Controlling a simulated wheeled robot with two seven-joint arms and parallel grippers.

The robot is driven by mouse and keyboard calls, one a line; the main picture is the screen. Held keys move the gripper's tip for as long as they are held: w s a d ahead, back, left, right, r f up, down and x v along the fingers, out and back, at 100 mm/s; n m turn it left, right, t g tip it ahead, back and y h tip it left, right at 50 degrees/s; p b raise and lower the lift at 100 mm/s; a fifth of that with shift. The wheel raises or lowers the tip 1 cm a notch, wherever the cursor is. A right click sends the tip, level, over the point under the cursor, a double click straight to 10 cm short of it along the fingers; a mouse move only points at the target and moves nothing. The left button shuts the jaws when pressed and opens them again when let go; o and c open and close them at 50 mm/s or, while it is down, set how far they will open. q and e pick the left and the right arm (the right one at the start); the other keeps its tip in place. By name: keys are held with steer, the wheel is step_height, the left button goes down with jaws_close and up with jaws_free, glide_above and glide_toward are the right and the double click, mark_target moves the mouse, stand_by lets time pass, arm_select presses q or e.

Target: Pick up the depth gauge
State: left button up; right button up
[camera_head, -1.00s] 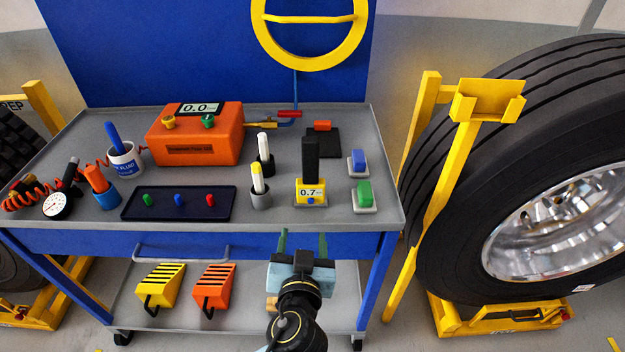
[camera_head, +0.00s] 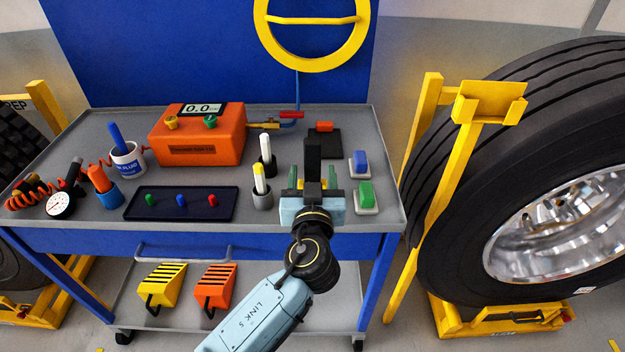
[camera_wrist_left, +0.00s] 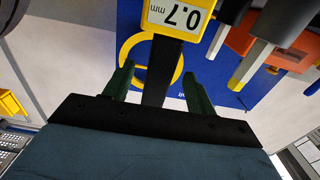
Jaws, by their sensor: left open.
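The depth gauge has a black upright handle (camera_head: 312,155) and a yellow body with a 0.7 mm display. In the left wrist view the yellow display (camera_wrist_left: 178,17) shows upside down at the top edge. My left gripper (camera_head: 313,176) is open, with one green finger on each side of the black handle. In the left wrist view the gripper (camera_wrist_left: 158,72) also has the black part between its fingers, with gaps on both sides. My right gripper is not in view.
A dark tray (camera_head: 178,205) and an orange box (camera_head: 195,140) are farther left. A black pad (camera_head: 322,143) lies behind.

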mark_target(312, 170)
arm_select(q)
steer(key=w, duration=0.2)
steer(key=shift+w, duration=0.3)
steer(key=shift+w+f, duration=0.1)
steer(key=shift+w, duration=0.2)
steer(key=shift+c, duration=0.3)
steer(key=c, duration=1.1)
steer(key=shift+o, duration=0.2)
